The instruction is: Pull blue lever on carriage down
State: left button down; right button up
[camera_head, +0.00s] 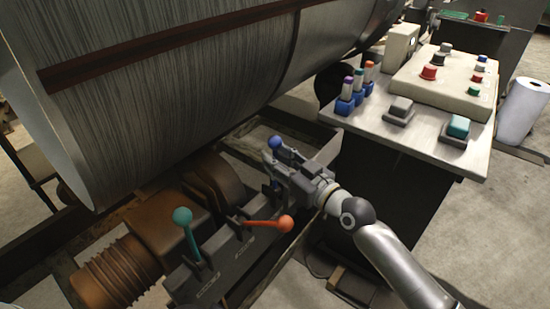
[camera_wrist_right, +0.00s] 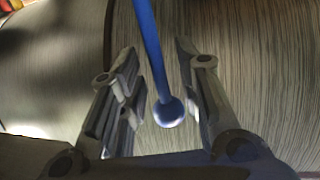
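The blue lever's round knob (camera_head: 276,142) shows just above my right gripper's fingers in the head view, on the carriage (camera_head: 232,262). Most of its shaft is hidden there by the gripper. My right gripper (camera_head: 271,163) is at the lever. In the right wrist view, the blue lever (camera_wrist_right: 150,45) runs between the two spread fingers of the gripper (camera_wrist_right: 156,50), with its knob (camera_wrist_right: 168,111) nearer the palm. Gaps show on both sides, so the fingers are open and not closed on it. My left gripper is not in view.
A large metal cylinder (camera_head: 180,90) hangs close above. A control desk (camera_head: 400,125) with buttons and switches stands at the right.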

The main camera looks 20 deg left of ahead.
jog(key=shift+w+a, duration=0.25)
jog(key=shift+a, duration=0.2)
grip_shut()
